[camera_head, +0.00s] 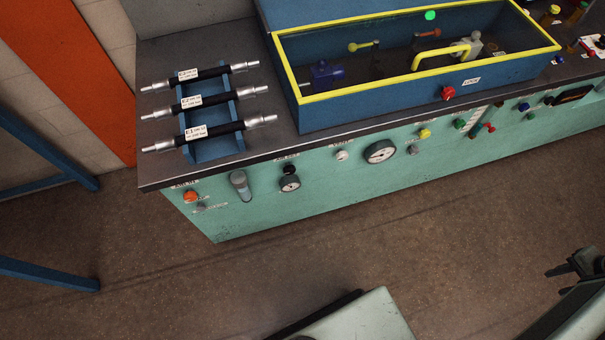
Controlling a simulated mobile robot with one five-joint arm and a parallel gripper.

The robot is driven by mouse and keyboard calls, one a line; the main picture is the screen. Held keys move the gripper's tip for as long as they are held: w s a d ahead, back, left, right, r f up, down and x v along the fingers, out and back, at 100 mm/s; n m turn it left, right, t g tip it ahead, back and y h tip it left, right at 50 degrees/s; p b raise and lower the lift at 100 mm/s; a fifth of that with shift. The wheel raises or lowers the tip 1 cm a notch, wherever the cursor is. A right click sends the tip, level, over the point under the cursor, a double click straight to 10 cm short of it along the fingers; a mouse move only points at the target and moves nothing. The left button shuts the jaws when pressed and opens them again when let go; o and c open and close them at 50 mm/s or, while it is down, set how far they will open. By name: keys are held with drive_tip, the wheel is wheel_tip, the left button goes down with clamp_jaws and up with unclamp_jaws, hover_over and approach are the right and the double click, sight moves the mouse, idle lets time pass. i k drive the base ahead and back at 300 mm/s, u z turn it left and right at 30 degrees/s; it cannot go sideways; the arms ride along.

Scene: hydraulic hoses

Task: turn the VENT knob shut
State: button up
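Several small knobs sit on the green front panel (320,178) of the bench. They include an orange one (190,196) at the left, a black one (290,170), a white one (342,155), a yellow one (424,133) and a green one (460,123). Their labels are too small to read, so I cannot tell which is the VENT knob or how it is turned. My gripper (562,268) is at the right edge, in front of and apart from the panel. It is dark and partly cut off; its finger gap is unclear.
A blue box with a yellow rim (400,83) stands on the bench top, with a red knob (448,93) on its front. Black hoses (208,101) lie on a blue rack at left. Gauges (380,152) protrude from the panel. The brown floor (230,290) before it is clear.

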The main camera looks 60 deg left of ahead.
sight(342, 156)
drive_tip(key=z, duration=0.05)
drive_tip(key=k, duration=1.45)
drive_tip(key=u, duration=2.25)
